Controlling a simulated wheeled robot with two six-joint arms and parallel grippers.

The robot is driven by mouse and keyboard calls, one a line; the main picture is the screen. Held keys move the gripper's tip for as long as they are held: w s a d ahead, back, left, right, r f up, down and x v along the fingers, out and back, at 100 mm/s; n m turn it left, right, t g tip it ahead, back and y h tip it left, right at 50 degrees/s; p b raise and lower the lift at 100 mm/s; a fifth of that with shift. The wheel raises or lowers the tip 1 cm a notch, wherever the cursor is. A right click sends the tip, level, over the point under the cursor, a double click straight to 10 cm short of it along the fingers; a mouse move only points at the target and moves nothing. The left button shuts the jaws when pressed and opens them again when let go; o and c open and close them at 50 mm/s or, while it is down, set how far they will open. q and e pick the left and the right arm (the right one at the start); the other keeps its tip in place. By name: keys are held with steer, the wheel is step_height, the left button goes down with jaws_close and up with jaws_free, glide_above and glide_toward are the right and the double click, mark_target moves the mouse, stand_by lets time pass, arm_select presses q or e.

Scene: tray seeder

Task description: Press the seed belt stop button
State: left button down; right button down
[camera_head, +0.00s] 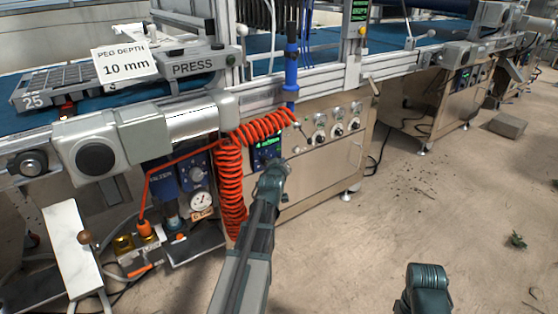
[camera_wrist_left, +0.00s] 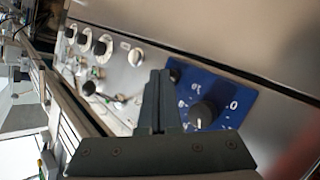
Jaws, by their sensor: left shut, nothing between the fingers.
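The steel control panel (camera_head: 325,160) is on the front of the belt frame and carries several knobs and small buttons. I cannot tell which of them is the seed belt stop button. My left gripper (camera_head: 280,168) is in front of this panel, at its left part. In the left wrist view the gripper's dark fingers (camera_wrist_left: 160,76) are shut together with nothing between them. Their tips point at the panel, beside a blue plate (camera_wrist_left: 222,92) with a black dial (camera_wrist_left: 203,114). Several round controls (camera_wrist_left: 100,44) lie up and left of the tips. Contact cannot be judged.
An orange coiled hose (camera_head: 230,185) hangs just left of my left arm. A press unit with a "PRESS" label (camera_head: 195,68) and a grey seed tray (camera_head: 60,86) are on the left. My right arm shows at the lower right. The floor to the right is mostly clear.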

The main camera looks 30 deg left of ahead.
stand_by(0.8)
arm_select(q)
steer(key=shift+s+d, duration=0.2)
steer(key=shift+d, duration=0.2)
steer(key=shift+d, duration=0.1)
steer(key=shift+s+d, duration=0.4)
steer(key=shift+d, duration=0.5)
steer(key=shift+s+d, duration=0.35)
steer(key=shift+d, duration=0.55)
steer(key=shift+s+d, duration=0.4)
steer(key=shift+d, duration=0.5)
